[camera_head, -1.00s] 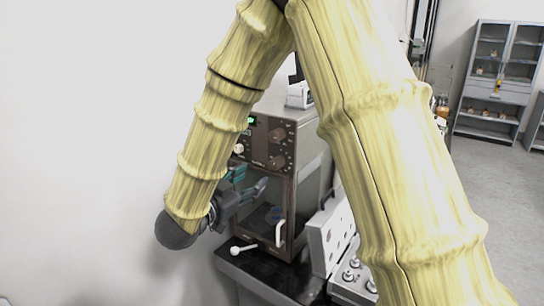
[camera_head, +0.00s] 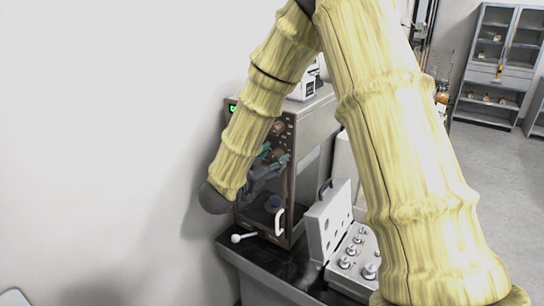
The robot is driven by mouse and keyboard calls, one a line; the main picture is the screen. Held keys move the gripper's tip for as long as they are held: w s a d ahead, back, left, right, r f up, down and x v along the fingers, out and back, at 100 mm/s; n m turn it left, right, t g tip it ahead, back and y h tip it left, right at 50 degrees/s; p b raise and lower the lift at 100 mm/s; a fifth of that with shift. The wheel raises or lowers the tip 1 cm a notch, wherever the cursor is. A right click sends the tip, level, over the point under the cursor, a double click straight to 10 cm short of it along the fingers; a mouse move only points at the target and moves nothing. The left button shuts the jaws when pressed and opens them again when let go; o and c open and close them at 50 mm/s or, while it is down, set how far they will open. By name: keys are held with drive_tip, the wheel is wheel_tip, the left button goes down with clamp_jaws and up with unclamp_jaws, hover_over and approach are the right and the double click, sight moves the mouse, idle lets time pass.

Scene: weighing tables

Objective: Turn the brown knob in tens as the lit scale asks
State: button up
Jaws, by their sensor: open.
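The scale is a tall grey cabinet with a brown front (camera_head: 290,187). A small green light (camera_head: 232,108) is lit at its upper left; any reading is too small to make out. A brown knob (camera_head: 279,127) shows at the upper right of its front panel. A second knob (camera_head: 279,154) below it is partly covered by my gripper. My gripper (camera_head: 272,157) is open, with teal fingertips in front of the panel near the lower knob. I cannot tell whether it touches it. My forearm hides the panel's left part.
A white handle (camera_head: 279,221) is on the scale's lower front, and a white-knobbed lever (camera_head: 238,238) sticks out below. An open weight case (camera_head: 328,226) with several knobbed weights stands right on the dark table (camera_head: 265,262). A white wall is left; shelves (camera_head: 488,75) stand far right.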

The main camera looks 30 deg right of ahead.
drive_tip(key=shift+c, duration=0.4)
drive_tip(key=c, duration=0.9)
drive_tip(key=shift+c, duration=0.2)
drive_tip(key=shift+f+b, duration=0.15)
drive_tip(key=shift+b, duration=0.45)
drive_tip(key=m+b, duration=0.2)
drive_tip(key=b, duration=0.1)
drive_tip(key=shift+f+m+b, duration=0.15)
drive_tip(key=shift+m+b, duration=0.15)
drive_tip(key=shift+m, duration=0.1)
drive_tip(key=m+b, duration=0.2)
drive_tip(key=b, duration=0.1)
drive_tip(key=shift+m+b, duration=0.4)
drive_tip(key=shift+b, duration=0.1)
drive_tip(key=shift+r, duration=0.25)
